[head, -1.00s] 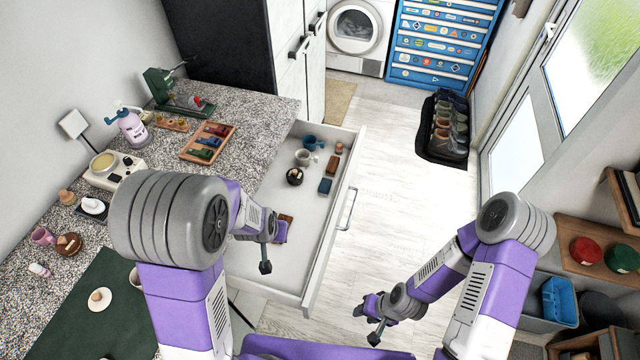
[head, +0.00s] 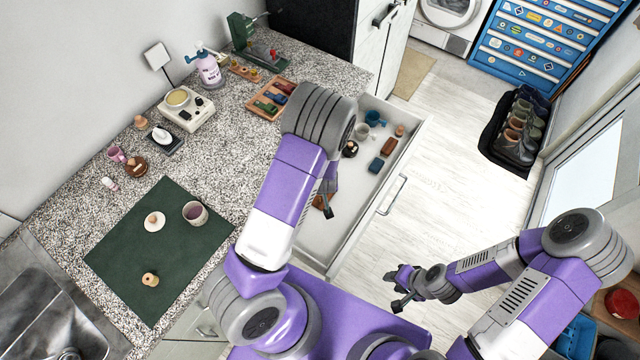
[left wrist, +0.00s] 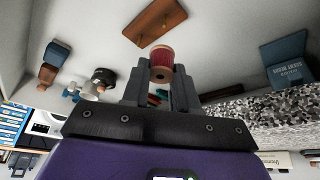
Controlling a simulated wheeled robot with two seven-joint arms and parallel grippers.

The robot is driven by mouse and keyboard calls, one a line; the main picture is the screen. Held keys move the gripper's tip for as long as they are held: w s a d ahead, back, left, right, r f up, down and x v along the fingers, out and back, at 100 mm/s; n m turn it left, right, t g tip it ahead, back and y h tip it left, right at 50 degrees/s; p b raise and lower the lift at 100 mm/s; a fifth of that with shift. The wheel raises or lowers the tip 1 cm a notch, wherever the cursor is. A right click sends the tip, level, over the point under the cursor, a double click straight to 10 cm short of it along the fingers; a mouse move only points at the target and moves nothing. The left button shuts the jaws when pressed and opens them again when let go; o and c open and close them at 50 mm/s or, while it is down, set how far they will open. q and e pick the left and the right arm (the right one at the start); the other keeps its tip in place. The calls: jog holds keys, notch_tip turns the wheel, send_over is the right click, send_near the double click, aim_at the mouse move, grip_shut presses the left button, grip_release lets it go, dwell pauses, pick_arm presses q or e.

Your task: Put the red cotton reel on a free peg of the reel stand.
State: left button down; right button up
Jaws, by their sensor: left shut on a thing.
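The red cotton reel (left wrist: 161,57) shows in the left wrist view, between the fingers of my left gripper (left wrist: 160,82), which is shut on it. In the head view my left gripper (head: 328,207) hangs over the open drawer, partly hidden by my arm; I cannot make out the reel there. A small wooden stand (head: 243,70) with several small yellowish pieces stands at the back of the counter and may be the reel stand; its pegs are too small to tell. My right gripper (head: 395,291) is open and empty, above the floor right of the drawer.
The open drawer (head: 371,217) holds mugs, small boxes and a brown wooden piece (left wrist: 155,21). A sink lies front left.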

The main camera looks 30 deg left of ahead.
aim_at(320, 199)
pick_arm(q)
jog(key=shift+f, duration=0.1)
jog(key=shift+f+b, duration=1.85)
jog(key=shift+f, duration=0.15)
jog(key=shift+f+b, duration=1.4)
jog(key=shift+f, duration=0.2)
dwell(0.4)
jog(key=c, duration=0.8)
grip_release()
jog(key=shift+r, duration=0.1)
jog(key=p+v, duration=0.2)
jog(key=v, duration=0.5)
jog(key=shift+s+d+r, duration=0.1)
jog(key=shift+r, duration=0.1)
